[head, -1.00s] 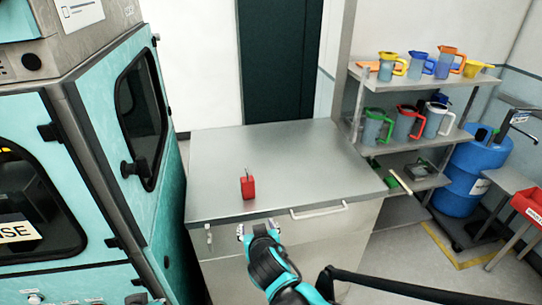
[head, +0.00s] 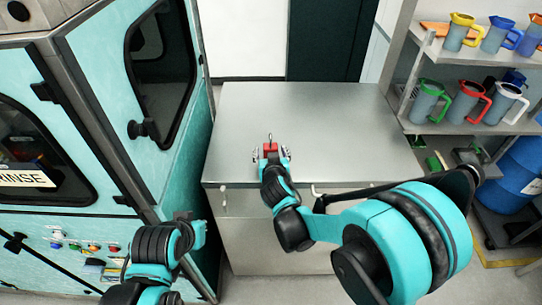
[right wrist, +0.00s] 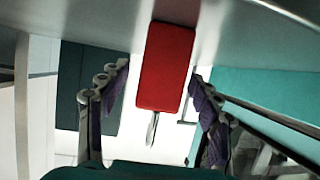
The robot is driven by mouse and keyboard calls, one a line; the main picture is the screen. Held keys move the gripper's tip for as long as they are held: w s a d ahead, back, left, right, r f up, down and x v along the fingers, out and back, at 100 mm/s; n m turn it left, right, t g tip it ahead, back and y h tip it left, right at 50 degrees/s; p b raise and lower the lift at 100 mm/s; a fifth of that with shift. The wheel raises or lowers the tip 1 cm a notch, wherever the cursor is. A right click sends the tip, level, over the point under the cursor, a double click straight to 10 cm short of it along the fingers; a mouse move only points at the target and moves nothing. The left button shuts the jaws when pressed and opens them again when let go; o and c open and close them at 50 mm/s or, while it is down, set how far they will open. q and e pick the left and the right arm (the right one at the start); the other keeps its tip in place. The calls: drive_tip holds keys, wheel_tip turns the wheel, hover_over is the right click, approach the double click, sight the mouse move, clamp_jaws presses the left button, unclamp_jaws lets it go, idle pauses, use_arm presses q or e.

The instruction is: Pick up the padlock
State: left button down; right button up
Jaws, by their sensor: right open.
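The red padlock (head: 270,148) stands on the metal cabinet top (head: 330,125) near its front edge, with its thin shackle pointing up. My right gripper (head: 271,156) is at the padlock, with its open fingers spread to either side of it. In the right wrist view the padlock's red body (right wrist: 166,66) lies between the two open fingers (right wrist: 155,95), with a visible gap on each side. My left gripper (head: 190,225) is low at the left, in front of the teal machine and away from the padlock; its fingers are too unclear to read.
A teal machine (head: 100,140) with dark windows stands close on the left. A shelf rack (head: 470,125) with coloured jugs and a blue barrel (head: 518,185) are at the right. The rest of the cabinet top is clear.

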drive_tip(key=shift+w+f, duration=0.1)
drive_tip(key=shift+w, duration=0.1)
drive_tip(key=c, duration=1.3)
drive_tip(key=shift+c, duration=0.2)
drive_tip(key=shift+r, duration=0.2)
